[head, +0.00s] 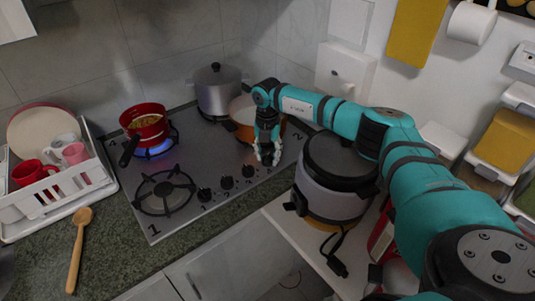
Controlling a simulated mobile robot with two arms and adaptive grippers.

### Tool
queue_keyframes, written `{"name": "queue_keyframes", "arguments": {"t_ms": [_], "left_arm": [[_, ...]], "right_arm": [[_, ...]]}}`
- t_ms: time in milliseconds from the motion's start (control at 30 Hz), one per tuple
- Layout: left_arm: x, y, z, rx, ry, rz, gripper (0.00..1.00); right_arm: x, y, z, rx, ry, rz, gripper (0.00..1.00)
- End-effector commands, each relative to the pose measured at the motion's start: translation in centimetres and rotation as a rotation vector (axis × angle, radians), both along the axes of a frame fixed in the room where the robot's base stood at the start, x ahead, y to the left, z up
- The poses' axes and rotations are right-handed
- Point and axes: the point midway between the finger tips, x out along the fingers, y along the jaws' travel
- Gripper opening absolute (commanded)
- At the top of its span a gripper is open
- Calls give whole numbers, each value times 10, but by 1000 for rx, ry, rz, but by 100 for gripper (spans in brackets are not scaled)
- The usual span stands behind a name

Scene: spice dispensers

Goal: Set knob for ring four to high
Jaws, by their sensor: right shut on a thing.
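The steel gas hob (222,155) has a row of black knobs along its front right part. Three knobs show clearly: a left one (205,195), a middle one (227,183) and a right one (248,171). My right gripper (267,158) points down at the far right end of this row, shut on a knob its fingers mostly hide. The knob's setting cannot be read. A red pot (146,126) stands on the back left ring, where a blue flame burns. The front left burner (164,193) is bare and unlit. My left gripper is out of view.
A steel pot (218,91) stands at the back and an orange pan (244,112) behind my right gripper. A rice cooker (333,182) stands close to my right forearm. A white dish rack (58,196) and wooden spoon (78,248) are at the left.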

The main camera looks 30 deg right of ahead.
Motion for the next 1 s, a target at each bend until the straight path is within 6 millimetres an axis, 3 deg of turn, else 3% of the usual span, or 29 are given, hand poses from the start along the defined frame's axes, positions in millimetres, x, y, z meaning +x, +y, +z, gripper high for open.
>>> {"name": "queue_keyframes", "arguments": {"t_ms": [100, 133, 300, 667, 767, 1000], "left_arm": [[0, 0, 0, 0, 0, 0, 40], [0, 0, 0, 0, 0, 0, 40], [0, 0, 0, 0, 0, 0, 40], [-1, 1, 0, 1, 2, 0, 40], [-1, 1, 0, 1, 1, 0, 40], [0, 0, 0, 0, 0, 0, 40]], "right_arm": [[2, -2, 3, -2, -8, -2, 4], [2, -2, 3, -2, -8, -2, 37], [1, -1, 2, -1, -6, -1, 59], [1, -1, 6, -1, -4, 1, 60], [1, -1, 19, 0, -6, 1, 60], [1, -1, 70, 1, -6, 0, 60]]}}
